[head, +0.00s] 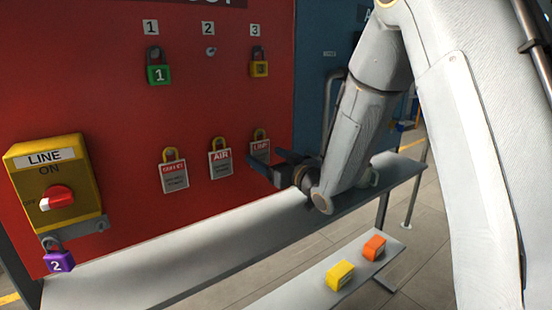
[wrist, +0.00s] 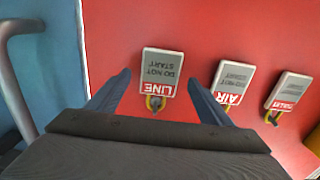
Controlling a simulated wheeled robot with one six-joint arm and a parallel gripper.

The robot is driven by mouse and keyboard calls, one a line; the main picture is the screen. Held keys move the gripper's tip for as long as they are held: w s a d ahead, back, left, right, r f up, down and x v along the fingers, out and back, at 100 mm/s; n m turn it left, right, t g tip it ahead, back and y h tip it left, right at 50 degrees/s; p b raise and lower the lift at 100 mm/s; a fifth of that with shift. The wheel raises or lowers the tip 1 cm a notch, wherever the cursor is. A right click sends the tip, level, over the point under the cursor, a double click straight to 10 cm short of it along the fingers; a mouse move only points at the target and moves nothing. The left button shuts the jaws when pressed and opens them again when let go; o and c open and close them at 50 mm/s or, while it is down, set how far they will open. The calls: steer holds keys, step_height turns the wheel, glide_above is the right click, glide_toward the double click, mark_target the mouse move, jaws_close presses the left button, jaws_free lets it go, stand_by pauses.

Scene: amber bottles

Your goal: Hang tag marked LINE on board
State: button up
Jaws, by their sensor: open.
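The LINE tag (wrist: 162,75) is white with a red band and a yellow loop, and shows upside down in the wrist view. It hangs by its loop on a peg on the red board (head: 90,90). In the head view the LINE tag (head: 260,148) is partly hidden behind my gripper (head: 268,170). My gripper is open and empty; in the wrist view its two blue fingers (wrist: 158,98) stand on either side of the tag.
The AIR tag (head: 220,160) and another tag (head: 173,172) hang to the left. Above are a green padlock (head: 158,70), a bare peg 2 (head: 210,51) and a yellow padlock (head: 259,65). A purple padlock (head: 58,258) hangs under the LINE switch box (head: 55,180). A grey shelf (head: 150,270) runs below.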

steer(key=shift+x, duration=0.9)
steer(key=c, duration=1.1)
steer(key=shift+r+p, duration=0.45)
steer(key=shift+r, duration=0.1)
steer(key=shift+s+d, duration=0.1)
steer(key=shift+p+v, duration=0.4)
steer(key=shift+v, duration=3)
